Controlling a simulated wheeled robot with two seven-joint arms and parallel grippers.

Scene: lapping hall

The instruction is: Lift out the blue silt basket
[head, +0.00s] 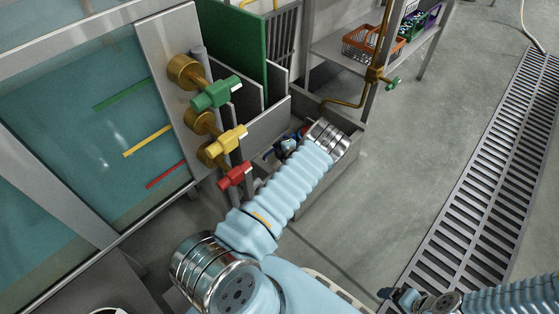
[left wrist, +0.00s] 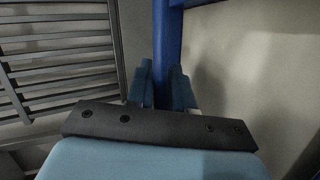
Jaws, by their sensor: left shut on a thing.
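In the left wrist view, a blue bar (left wrist: 167,35), which looks like part of the blue silt basket, runs up between the two fingers of my left gripper (left wrist: 161,88). The fingers are shut on it. In the head view, my left gripper (head: 284,148) is down inside a grey metal box (head: 325,192) below the valves, largely hidden by my arm. The basket's body cannot be made out there. My right gripper (head: 399,297) is at the bottom right, over the floor and away from the box. Its fingers are too small to read.
Green (head: 216,93), yellow (head: 227,139) and red (head: 235,176) valve handles stand close left of my left arm. Upright grey plates and a green panel (head: 232,42) border the box. An orange basket (head: 368,44) sits on a shelf behind. Open floor lies right, with a drain grate (head: 480,180).

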